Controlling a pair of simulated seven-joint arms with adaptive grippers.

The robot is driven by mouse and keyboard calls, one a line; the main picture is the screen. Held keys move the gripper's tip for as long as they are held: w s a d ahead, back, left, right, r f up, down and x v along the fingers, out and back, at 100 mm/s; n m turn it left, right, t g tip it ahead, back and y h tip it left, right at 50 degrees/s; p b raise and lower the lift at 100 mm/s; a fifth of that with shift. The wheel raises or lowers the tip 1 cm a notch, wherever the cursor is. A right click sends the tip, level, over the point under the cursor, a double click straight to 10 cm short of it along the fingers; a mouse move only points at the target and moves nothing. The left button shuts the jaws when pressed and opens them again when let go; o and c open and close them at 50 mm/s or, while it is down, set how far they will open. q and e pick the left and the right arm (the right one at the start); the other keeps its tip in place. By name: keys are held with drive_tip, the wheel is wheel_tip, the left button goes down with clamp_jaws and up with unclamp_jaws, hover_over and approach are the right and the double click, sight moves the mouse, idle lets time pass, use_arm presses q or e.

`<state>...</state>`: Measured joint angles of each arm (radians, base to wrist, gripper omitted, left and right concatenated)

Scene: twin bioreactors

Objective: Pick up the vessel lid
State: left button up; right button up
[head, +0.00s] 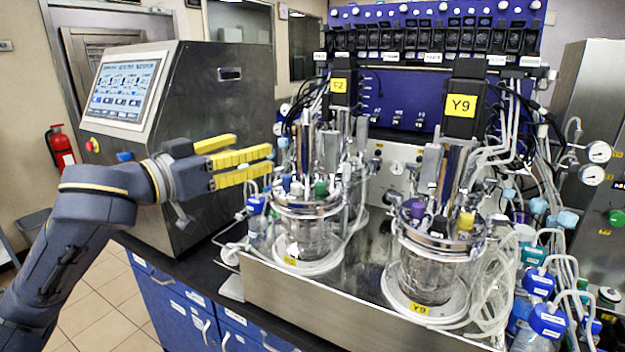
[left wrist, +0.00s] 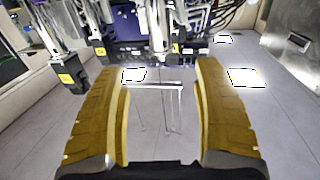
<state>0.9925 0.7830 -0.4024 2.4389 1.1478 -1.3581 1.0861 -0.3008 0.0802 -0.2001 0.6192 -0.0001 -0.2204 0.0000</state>
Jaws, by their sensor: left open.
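Two glass vessels stand on the bench in the head view. The left vessel (head: 303,235) has a metal lid (head: 308,207) crowded with ports, tubes and coloured caps. The right vessel (head: 430,278), labelled Y9, has a similar lid (head: 440,238) with purple and yellow caps. Both lids sit on their vessels. My left gripper (head: 255,156) is open, its yellow fingers pointing right, up and left of the left vessel's lid and apart from it. In the left wrist view the gripper (left wrist: 157,72) shows nothing clearly held between its fingers. My right gripper is not in view.
A screen console (head: 165,130) stands behind my left arm. A blue pump rack (head: 425,75) rises behind the vessels. Tubing and blue-capped bottles (head: 548,318) crowd the right side. A steel tray edge (head: 330,310) runs along the front.

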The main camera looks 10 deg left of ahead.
sight(299, 135)
use_arm(q)
drive_tip(key=x, duration=1.6)
drive_tip(key=shift+w+d, duration=0.15)
drive_tip(key=shift+w, duration=0.2)
drive_tip(key=shift+c, duration=0.5)
drive_tip(key=shift+f, duration=0.1)
clamp_jaws()
drive_tip(key=shift+r, duration=0.3)
